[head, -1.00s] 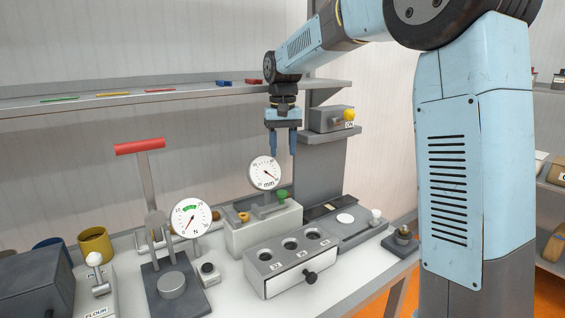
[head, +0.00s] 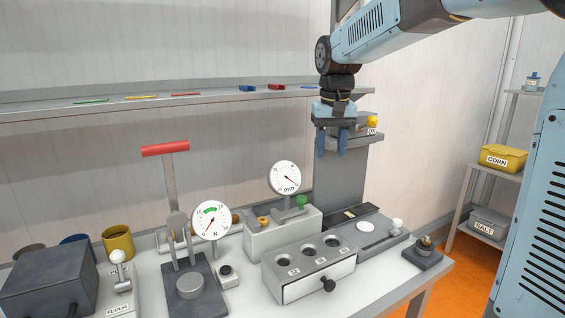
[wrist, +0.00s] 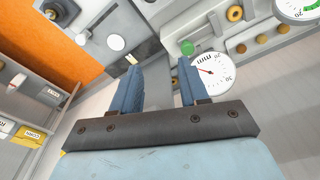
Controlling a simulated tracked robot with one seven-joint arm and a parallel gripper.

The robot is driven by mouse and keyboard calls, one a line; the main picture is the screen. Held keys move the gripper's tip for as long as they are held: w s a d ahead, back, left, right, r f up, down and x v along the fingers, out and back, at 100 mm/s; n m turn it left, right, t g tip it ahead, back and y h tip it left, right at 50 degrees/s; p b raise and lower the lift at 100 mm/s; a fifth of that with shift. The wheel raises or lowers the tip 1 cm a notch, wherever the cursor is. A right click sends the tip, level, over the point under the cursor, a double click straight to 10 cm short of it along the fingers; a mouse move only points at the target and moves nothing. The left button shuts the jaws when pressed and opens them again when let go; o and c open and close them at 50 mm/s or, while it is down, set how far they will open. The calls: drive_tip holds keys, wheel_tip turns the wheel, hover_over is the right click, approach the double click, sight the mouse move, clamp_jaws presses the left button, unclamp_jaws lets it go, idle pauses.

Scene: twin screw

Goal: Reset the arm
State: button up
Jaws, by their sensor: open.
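My gripper (head: 332,142) hangs from my blue arm, pointing down, in front of the grey upright post at the right part of the bench. Its blue fingers are apart with nothing between them, as the wrist view (wrist: 158,80) also shows. It is above the bench devices and touches nothing that I can see. The mm dial gauge (head: 285,178) stands to the left and below it. The box with the yellow knob (head: 372,121) is close on its right.
Below are a three-hole block with a drawer (head: 318,283), a press with a red handle (head: 165,149) and an N dial (head: 211,221). A shelf (head: 230,97) runs along the wall at left. A rack with a yellow CORN bin (head: 503,157) stands at right. Air around the gripper's left is free.

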drive_tip(key=s+d+f+t, duration=0.1)
drive_tip(key=s+d+f, duration=0.1)
drive_tip(key=s, duration=0.6)
drive_tip(key=s+d+f+t, duration=0.1)
drive_tip(key=s+d, duration=0.4)
drive_tip(key=s, duration=0.3)
drive_tip(key=s+d+f+m+t, duration=0.1)
drive_tip(key=s+d, duration=0.3)
drive_tip(key=s, duration=0.4)
drive_tip(key=shift+d+f+t, duration=0.15)
drive_tip(key=shift+f+t, duration=0.45)
drive_tip(key=shift+f, duration=0.25)
drive_tip(key=shift+o, duration=0.5)
